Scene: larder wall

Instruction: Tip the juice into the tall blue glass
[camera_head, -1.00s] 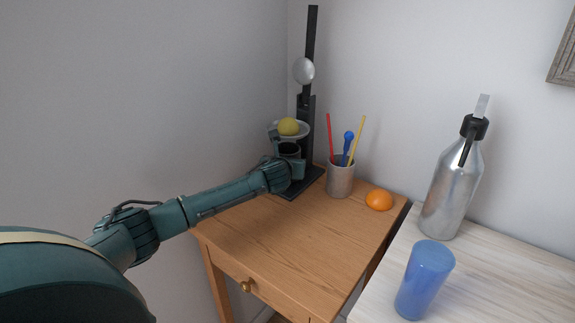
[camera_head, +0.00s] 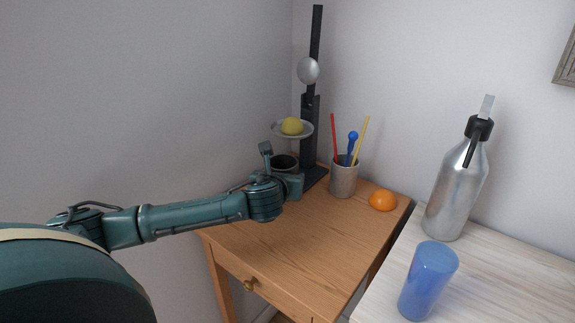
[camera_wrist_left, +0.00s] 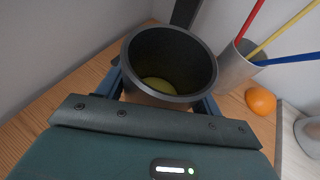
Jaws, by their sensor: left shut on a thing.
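A dark grey cup (camera_head: 285,161) is in my left gripper (camera_head: 281,168), whose fingers are shut on its two sides. It stands about upright near the black stand. In the left wrist view I look into the cup (camera_wrist_left: 199,60), and yellow-green juice (camera_wrist_left: 158,86) lies low inside it. The tall blue glass (camera_head: 428,281) stands upright on the white wooden surface at the lower right, well apart from my left gripper. Its inside cannot be made out. My right gripper is not in view.
A black stand (camera_head: 310,130) with a dish (camera_head: 303,134) and a yellow fruit (camera_head: 291,126) rises behind the cup. A utensil holder (camera_head: 344,180), an orange (camera_head: 382,200) and a silver bottle (camera_head: 456,195) stand further right. The front of the wooden table (camera_head: 290,245) is clear.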

